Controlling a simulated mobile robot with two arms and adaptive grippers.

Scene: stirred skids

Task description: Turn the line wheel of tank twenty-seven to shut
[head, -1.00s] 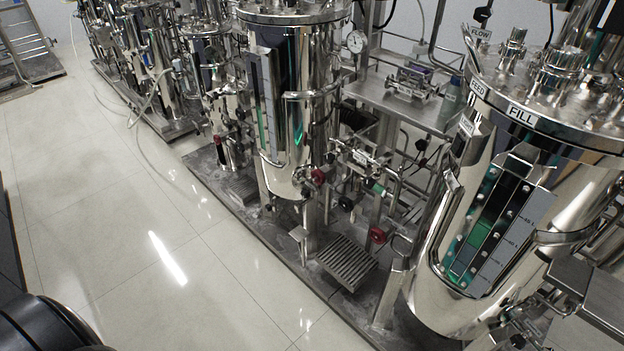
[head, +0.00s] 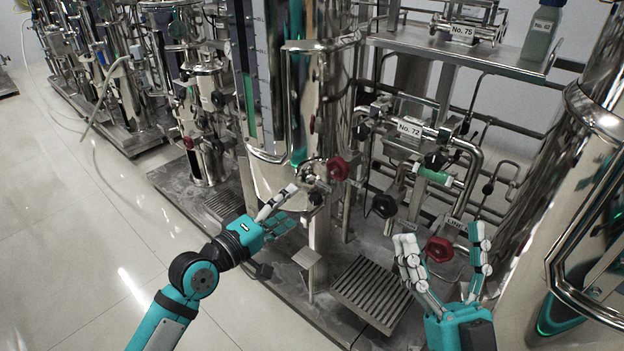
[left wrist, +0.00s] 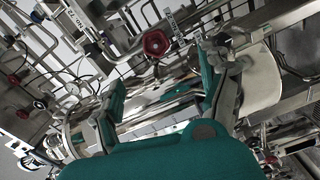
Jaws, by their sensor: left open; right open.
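A red wheel (head: 438,249) sits low on the pipework, with a label that seems to read LINE beside it. A second red wheel (head: 338,168) is at the foot of the middle tank (head: 325,105). My left gripper (head: 290,208) is open and empty, beside that tank's bottom. My right gripper (head: 441,240) is open, its fingers on either side of the lower red wheel in the picture; whether they touch it I cannot tell. The left wrist view shows a red wheel (left wrist: 156,42) beyond my open left fingers (left wrist: 162,78), with a label beside it.
A black wheel (head: 384,206) is left of the lower red wheel. A part labelled No. 72 (head: 410,128) is above. A slatted step (head: 372,290) stands on the skid. A large tank (head: 590,240) crowds the right. The floor (head: 60,240) at left is clear.

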